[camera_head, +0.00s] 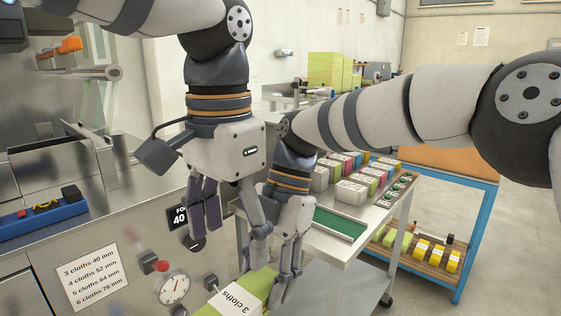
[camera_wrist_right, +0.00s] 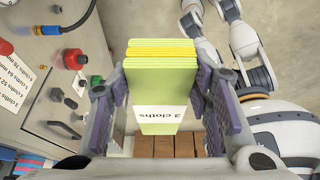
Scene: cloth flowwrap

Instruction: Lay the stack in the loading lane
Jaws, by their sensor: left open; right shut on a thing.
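The stack is a block of folded green and yellow cloths with a white "3 cloths" band. In the head view the stack (camera_head: 238,299) is at the bottom edge, partly cut off. My right gripper (camera_head: 277,277) is shut on it. In the right wrist view the stack (camera_wrist_right: 162,75) sits between both fingers of the right gripper (camera_wrist_right: 162,98). My left gripper (camera_head: 228,222) is open and empty, above and left of the stack, partly overlapping the right gripper. A steel channel with upright walls (camera_head: 70,160) is on the machine at the left; I cannot tell whether it is the loading lane.
The steel machine front (camera_head: 130,265) carries a cloth-width card (camera_head: 91,277), knobs and a dial gauge (camera_head: 173,289). A blue tool (camera_head: 40,212) lies on its top. At right stands a cart with a green tray (camera_head: 340,223) and several coloured packs (camera_head: 350,190). A blue-framed shelf (camera_head: 470,240) is beyond.

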